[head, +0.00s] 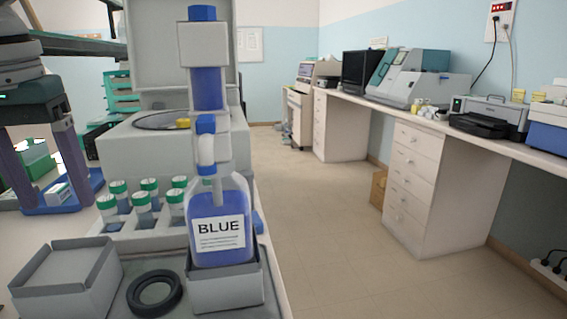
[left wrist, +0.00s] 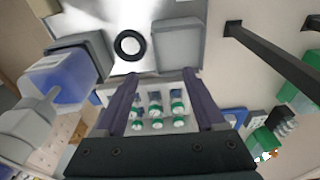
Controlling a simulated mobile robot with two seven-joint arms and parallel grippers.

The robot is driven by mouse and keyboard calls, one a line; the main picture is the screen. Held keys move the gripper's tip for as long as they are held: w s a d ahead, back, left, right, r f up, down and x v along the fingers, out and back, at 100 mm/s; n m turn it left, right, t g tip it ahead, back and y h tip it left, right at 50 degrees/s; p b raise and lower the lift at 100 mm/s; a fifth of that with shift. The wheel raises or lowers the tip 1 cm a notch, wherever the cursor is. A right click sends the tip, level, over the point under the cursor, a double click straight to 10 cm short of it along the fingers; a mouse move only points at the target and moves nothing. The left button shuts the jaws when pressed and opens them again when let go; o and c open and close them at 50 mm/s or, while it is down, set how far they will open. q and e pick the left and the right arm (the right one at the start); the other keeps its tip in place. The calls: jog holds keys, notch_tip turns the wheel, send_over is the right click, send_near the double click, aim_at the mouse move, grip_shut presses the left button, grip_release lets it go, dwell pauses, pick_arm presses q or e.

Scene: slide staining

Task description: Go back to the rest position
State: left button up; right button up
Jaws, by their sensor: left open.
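My left gripper (head: 56,195) hangs at the left of the head view, fingers pointing down, open and empty. In the left wrist view its two fingers (left wrist: 159,74) are spread apart, with a rack of green-capped vials seen beyond and between them. The blue stain bottle (head: 222,220), labelled BLUE, stands upright in a grey square holder (head: 226,290). It is to the right of my left gripper and apart from it. The bottle also shows at the left of the left wrist view (left wrist: 72,78). My right gripper is in neither view.
Beside the bottle are an empty-looking grey box (head: 68,282), a black ring (head: 155,293) and a rack of green-capped vials (head: 146,215). A blue tray (head: 84,205) lies near my left fingers. A long bench with machines (head: 415,80) runs along the right; the floor between is clear.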

pick_arm(q)
jog(key=s+d+f+m+h+p, duration=0.2)
jog(key=s+d+f+m+p, duration=0.3)
jog(key=s+d+f, duration=0.55)
jog(key=s+a+r+t+y+p, duration=0.15)
jog(key=s+r+p, duration=0.4)
jog(key=s, duration=0.85)
notch_tip(320, 180, up, 38)
jog(key=p, duration=3.7)
jog(key=shift+w+r+n, duration=0.15)
jog(key=shift+w+n, duration=0.1)
jog(key=shift+n, duration=0.05)
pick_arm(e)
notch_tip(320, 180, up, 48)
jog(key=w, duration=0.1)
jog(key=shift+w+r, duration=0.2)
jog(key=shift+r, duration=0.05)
pick_arm(q)
jog(key=shift+t, duration=0.25)
jog(key=shift+c, duration=0.3)
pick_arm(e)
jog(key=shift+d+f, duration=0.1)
